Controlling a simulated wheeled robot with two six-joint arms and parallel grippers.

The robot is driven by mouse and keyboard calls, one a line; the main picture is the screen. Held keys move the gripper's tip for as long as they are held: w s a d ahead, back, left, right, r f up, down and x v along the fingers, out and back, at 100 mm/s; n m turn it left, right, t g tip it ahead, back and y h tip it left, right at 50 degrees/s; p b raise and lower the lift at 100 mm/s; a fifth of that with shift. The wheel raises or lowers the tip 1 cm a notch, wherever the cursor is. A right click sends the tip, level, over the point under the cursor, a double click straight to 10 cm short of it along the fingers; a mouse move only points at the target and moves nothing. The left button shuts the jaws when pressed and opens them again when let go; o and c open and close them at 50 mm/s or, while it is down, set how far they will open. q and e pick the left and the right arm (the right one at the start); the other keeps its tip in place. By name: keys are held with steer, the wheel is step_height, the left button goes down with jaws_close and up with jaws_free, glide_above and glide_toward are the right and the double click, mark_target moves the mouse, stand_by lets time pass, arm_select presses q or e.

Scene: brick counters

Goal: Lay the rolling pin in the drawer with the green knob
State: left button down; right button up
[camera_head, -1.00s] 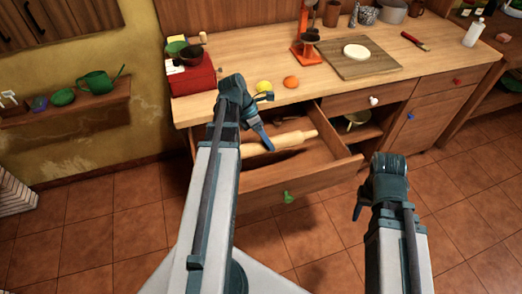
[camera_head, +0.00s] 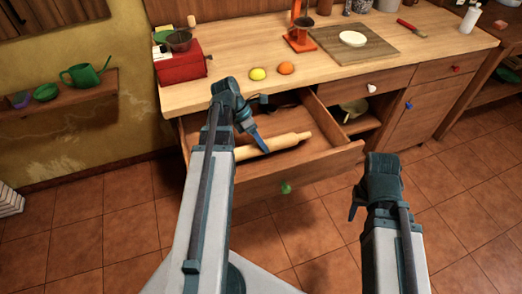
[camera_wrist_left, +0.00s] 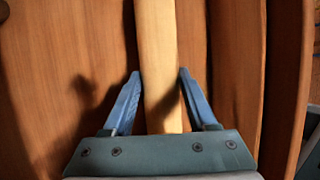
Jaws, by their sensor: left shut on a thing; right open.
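The wooden rolling pin (camera_head: 285,142) is inside the outline of the open drawer (camera_head: 330,157) with the green knob (camera_head: 285,187). It lies roughly level, slanting across the drawer. My left gripper (camera_head: 260,144) reaches down into the drawer and is shut on the rolling pin. In the left wrist view the pin (camera_wrist_left: 157,50) runs between the two blue fingers, over the wooden drawer bottom. I cannot tell whether the pin touches the bottom. My right gripper (camera_head: 354,205) is open and empty, in front of the drawer to the right.
A dark object (camera_head: 284,107) lies at the drawer's back. On the counter (camera_head: 225,92) above are a lemon (camera_head: 258,73), an orange (camera_head: 286,68), a red box (camera_head: 181,68) and a cutting board (camera_head: 370,47). An open shelf with a pot (camera_head: 353,110) is to the right.

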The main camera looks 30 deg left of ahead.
arm_select(q)
steer(key=shift+f+b, duration=0.95)
steer(key=shift+f, duration=0.4)
steer(key=shift+f, duration=0.2)
steer(key=shift+c, duration=1)
jaws_free()
steer(key=p+v, duration=1)
steer(key=v, duration=0.2)
steer(key=shift+r+p, duration=0.2)
steer(key=shift+p, duration=0.1)
steer(key=shift+w, duration=0.1)
steer(key=shift+r, duration=0.1)
